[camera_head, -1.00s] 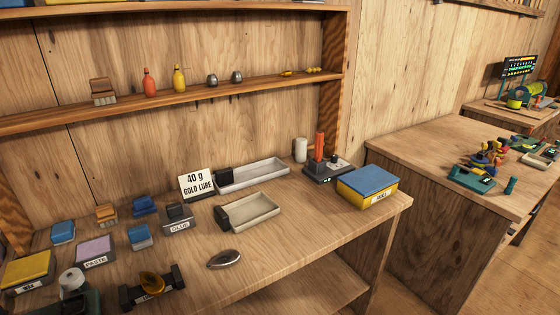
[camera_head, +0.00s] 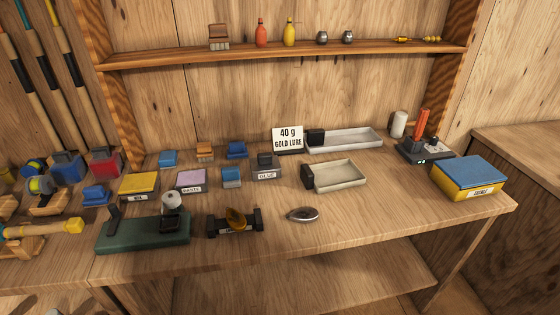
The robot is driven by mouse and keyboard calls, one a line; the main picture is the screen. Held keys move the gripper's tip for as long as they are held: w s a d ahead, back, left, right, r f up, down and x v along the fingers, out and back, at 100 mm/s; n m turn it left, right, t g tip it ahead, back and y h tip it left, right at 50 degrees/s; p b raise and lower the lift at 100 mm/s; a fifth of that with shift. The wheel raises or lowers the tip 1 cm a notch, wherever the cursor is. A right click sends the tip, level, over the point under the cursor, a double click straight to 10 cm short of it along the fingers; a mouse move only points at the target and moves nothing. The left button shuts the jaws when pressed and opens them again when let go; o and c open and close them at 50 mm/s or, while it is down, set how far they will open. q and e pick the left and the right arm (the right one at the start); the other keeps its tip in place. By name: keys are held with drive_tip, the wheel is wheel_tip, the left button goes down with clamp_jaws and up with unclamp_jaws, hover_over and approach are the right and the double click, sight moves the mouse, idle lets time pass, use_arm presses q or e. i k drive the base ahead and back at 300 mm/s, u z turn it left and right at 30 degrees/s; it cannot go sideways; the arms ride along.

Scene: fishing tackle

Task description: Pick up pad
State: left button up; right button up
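No one item is plainly marked as the pad. Flat, pad-like items lie on the workbench: a yellow-topped one with a dark labelled base (camera_head: 139,184), a lilac-topped one labelled PASTE (camera_head: 191,179), and small blue blocks, one at the back left (camera_head: 168,159) and one in the middle (camera_head: 231,177). A larger box with a blue top and yellow sides (camera_head: 469,177) sits at the bench's right end. Neither of my grippers shows in the head view.
The bench (camera_head: 360,215) also holds a GLUE box (camera_head: 267,169), two trays (camera_head: 341,176) (camera_head: 350,138), a sign (camera_head: 288,138), a silver lure (camera_head: 302,214), a green-based device (camera_head: 145,233) and a red-handled device (camera_head: 422,148). The front right of the bench is clear.

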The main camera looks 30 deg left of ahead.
sight(230, 175)
drive_tip(key=k, duration=0.2)
drive_tip(key=i, duration=0.2)
drive_tip(key=u, duration=1.25)
